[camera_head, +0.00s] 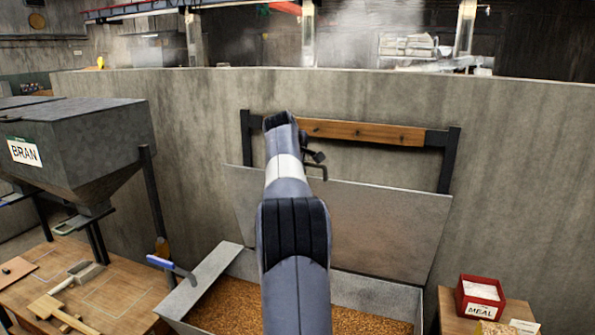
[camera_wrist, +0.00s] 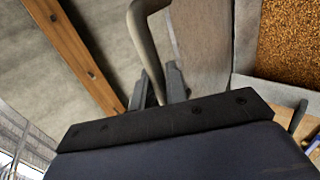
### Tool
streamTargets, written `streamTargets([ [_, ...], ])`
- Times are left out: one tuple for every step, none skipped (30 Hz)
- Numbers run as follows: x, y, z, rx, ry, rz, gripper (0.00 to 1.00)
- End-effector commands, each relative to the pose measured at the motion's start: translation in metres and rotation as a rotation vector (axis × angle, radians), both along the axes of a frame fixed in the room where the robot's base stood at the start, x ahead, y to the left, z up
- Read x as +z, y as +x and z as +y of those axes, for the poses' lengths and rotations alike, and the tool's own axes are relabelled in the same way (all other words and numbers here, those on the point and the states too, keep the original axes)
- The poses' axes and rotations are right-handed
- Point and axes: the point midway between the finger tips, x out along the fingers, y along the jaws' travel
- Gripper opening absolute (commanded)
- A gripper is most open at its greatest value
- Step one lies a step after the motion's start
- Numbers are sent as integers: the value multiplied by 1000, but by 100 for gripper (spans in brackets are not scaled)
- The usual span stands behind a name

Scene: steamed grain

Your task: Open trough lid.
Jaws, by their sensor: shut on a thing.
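The trough lid (camera_head: 385,225) is a grey metal panel, raised and tilted back toward the concrete wall. The open trough (camera_head: 372,292) below it holds brown grain (camera_head: 228,300). A dark bent handle (camera_head: 321,172) stands at the lid's upper edge, partly hidden by my arm. In the wrist view my gripper (camera_wrist: 160,88) is shut on the handle (camera_wrist: 146,42), with a finger on each side of the bar. The lid also shows in the wrist view (camera_wrist: 208,45). My arm covers the middle of the trough and lid in the head view.
A wooden rail (camera_head: 365,133) on dark brackets is on the wall behind the lid. A bran hopper (camera_head: 95,140) and a workbench (camera_head: 120,300) with tools stand left. A red meal box (camera_head: 480,297) sits on a wooden surface at right.

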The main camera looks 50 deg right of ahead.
Motion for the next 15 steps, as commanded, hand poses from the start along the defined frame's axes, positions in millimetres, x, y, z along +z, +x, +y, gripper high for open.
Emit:
streamTargets([
  [2, 1, -5, 0, -5, -2, 0],
  [3, 2, -6, 0, -4, -2, 0],
  [3, 2, -9, 1, -4, -1, 0],
  [3, 3, -10, 1, -5, -1, 0],
  [4, 3, -11, 1, -6, -2, 0],
  [5, 4, -13, 1, -5, -1, 0],
  [5, 4, -14, 1, -5, -1, 0],
  [5, 4, -15, 1, -5, -1, 0],
  [5, 4, -16, 0, -4, 0, 0],
  [5, 4, -16, 0, -4, 0, 0],
  [6, 5, -17, 1, -5, -1, 0],
  [6, 5, -17, 0, -5, -2, 0],
  [6, 5, -18, 0, -6, -2, 0],
  [7, 5, -18, 0, -6, -2, 0],
  [7, 5, -18, 0, -6, -2, 0],
])
